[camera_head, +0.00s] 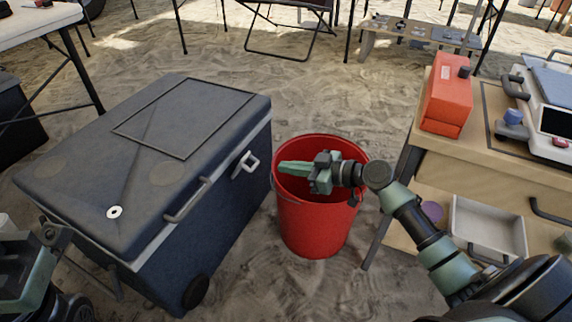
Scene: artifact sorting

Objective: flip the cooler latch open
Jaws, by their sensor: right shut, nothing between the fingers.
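The cooler (215,225) is a large dark blue-grey chest at the left with its lid (75,165) down. A pale grey loop-shaped latch (246,164) sits on the side facing the bucket, near the lid's edge. I cannot tell whether it is fastened. My right gripper (280,168) is shut and empty. It appears over the red bucket, its fingers pointing left toward the latch with a small gap between them. Part of my left arm shows in the bottom left corner, but its fingers are not visible.
The red bucket (315,225) stands on the sand between the cooler and a wooden table (480,160). That table holds a red box (446,95) and a scale-like device (555,110). A grey bar handle (187,200) sticks out from the cooler's side. Open sand lies behind the bucket.

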